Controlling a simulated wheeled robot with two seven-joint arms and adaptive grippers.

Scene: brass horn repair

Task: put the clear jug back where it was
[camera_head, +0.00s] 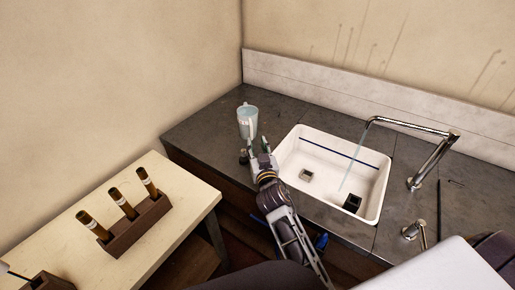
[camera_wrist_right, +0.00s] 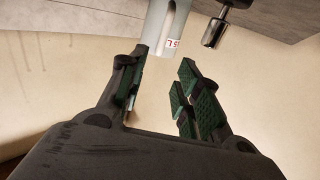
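The clear jug (camera_head: 247,124), a pale bluish vessel with a handle, stands upright on the dark counter left of the sink. My right gripper (camera_head: 260,150) is at the counter's front, just on the near side of the jug. In the right wrist view the jug (camera_wrist_right: 166,25), with a red-marked label, shows beyond the fingertips. The right gripper (camera_wrist_right: 160,80) is open there, with plain wall visible between its fingers. The jug appears apart from the fingers. My left gripper is not in view.
A white sink (camera_head: 334,165) holds a small dark block (camera_head: 352,203), with water running from the chrome faucet (camera_head: 436,158). A small dark item (camera_head: 243,156) stands near the gripper. A cream table (camera_head: 175,225) bears a wooden rack (camera_head: 135,226). Counter left of the jug is clear.

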